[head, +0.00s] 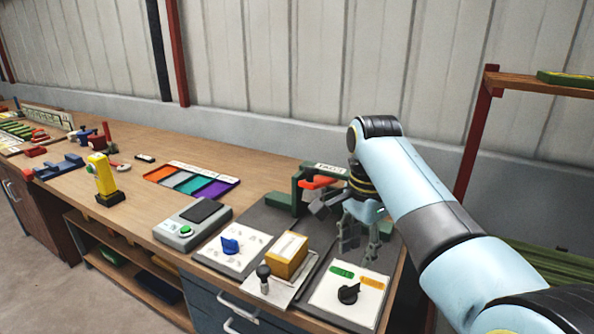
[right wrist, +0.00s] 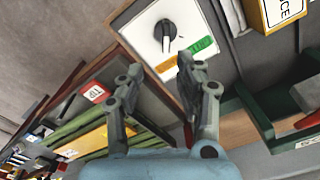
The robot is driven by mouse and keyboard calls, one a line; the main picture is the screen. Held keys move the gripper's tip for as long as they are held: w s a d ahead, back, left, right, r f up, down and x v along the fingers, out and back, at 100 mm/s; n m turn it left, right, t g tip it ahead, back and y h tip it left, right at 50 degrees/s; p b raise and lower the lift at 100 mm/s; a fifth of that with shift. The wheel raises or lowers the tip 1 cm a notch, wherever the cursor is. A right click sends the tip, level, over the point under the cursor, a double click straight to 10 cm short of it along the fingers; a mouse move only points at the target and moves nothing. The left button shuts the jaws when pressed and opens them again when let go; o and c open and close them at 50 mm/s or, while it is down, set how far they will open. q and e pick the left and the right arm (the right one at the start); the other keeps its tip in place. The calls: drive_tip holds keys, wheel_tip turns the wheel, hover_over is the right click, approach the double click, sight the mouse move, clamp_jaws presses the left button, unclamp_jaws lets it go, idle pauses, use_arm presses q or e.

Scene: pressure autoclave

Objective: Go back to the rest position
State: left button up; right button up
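My right gripper (head: 358,228) hangs at the end of my pale blue arm, above the right end of the workbench (head: 262,178). In the right wrist view my right gripper (right wrist: 157,80) shows two grey fingers spread apart with nothing between them. Beyond the fingertips is a white panel with a black knob (right wrist: 165,33) and green and orange labels. The same knob (head: 348,293) is at the bench's front right in the head view. My left gripper is not in view.
A green frame with an orange-red part (head: 320,183) stands close behind my right gripper. A yellow box (head: 287,255), a blue knob (head: 230,246) and a grey scale (head: 192,225) are to its left. A red-post shelf (head: 474,130) stands at the right.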

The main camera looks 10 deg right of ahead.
drive_tip(key=s+d+f+n+t, duration=0.1)
drive_tip(key=s+d+f+n, duration=0.25)
drive_tip(key=s, duration=0.45)
drive_tip(key=s+d+f+n+t, duration=0.1)
drive_tip(key=s+d+f+n, duration=0.15)
drive_tip(key=s+d, duration=0.45)
drive_tip(key=s+r+n+t+h, duration=0.1)
drive_tip(key=s+r+n, duration=0.3)
drive_tip(key=s, duration=0.4)
drive_tip(key=s+r+n, duration=0.3)
drive_tip(key=s+n, duration=0.1)
drive_tip(key=s, duration=0.4)
wheel_tip(320, 180, down, 33)
drive_tip(key=s+d+b, duration=0.1)
drive_tip(key=d+b, duration=0.1)
drive_tip(key=b, duration=0.7)
drive_tip(key=s+f+g+b, duration=0.1)
drive_tip(key=s+f+b, duration=0.3)
drive_tip(key=s+f, duration=0.6)
drive_tip(key=s+d+f+g+b, duration=0.1)
drive_tip(key=s+f+b, duration=0.2)
drive_tip(key=s+f, duration=0.6)
wheel_tip(320, 180, down, 7)
drive_tip(key=shift+s+d+r+b, duration=0.15)
drive_tip(key=shift+s+d+b, duration=0.1)
drive_tip(key=shift+s+b, duration=0.15)
